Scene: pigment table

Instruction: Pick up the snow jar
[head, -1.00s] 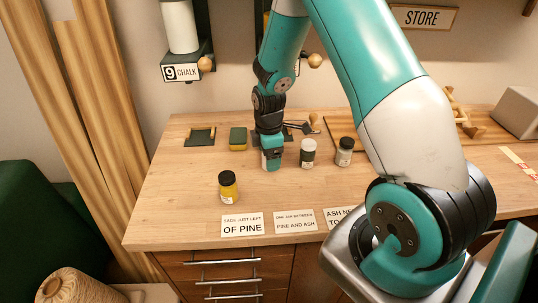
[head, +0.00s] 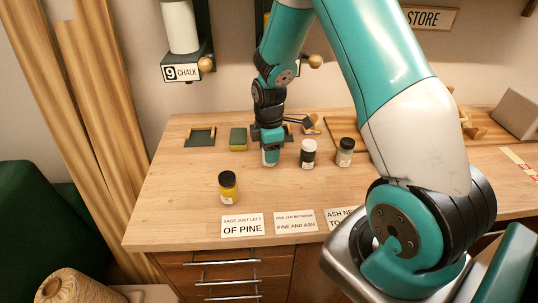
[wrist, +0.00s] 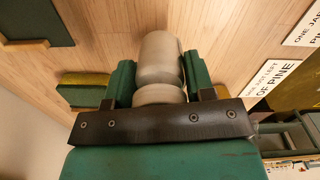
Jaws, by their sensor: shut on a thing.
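A pale, off-white jar (wrist: 160,58) with a pale lid sits between the two green fingers of my gripper (wrist: 158,85) in the wrist view. My gripper is shut on it. No name shows on this jar, but it fits the snow jar. I cannot tell clearly whether the jar's base touches the table.
A yellow jar (head: 228,190) stands front left. A green-yellow sponge (head: 238,139) and dark tray (head: 200,136) lie behind left. Label cards (head: 243,225) line the front edge.

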